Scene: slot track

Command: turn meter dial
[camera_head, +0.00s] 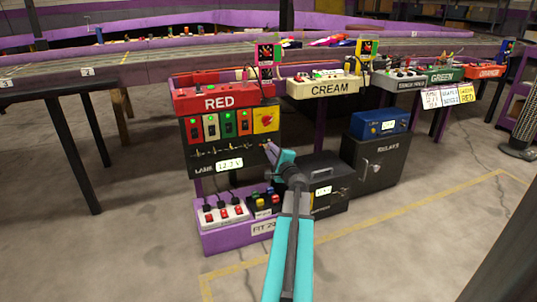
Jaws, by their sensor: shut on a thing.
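A black meter panel (203,170) hangs under the red station labelled RED, left of the middle. Its lower part has a pale readout (229,165) reading about 12.3 V beside the word LANE. My gripper (270,150) reaches up from the bottom of the view to the lower right edge of this panel. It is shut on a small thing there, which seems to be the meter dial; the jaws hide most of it. A yellow box with a red knob (266,119) sits just above the jaws, apart from them.
A purple shelf (215,242) with a power strip (221,213) and a coloured button box (264,201) stands below the panel. A black case (327,177) and a relay cabinet (376,165) under a blue meter box (379,124) stand right. The floor in front is clear.

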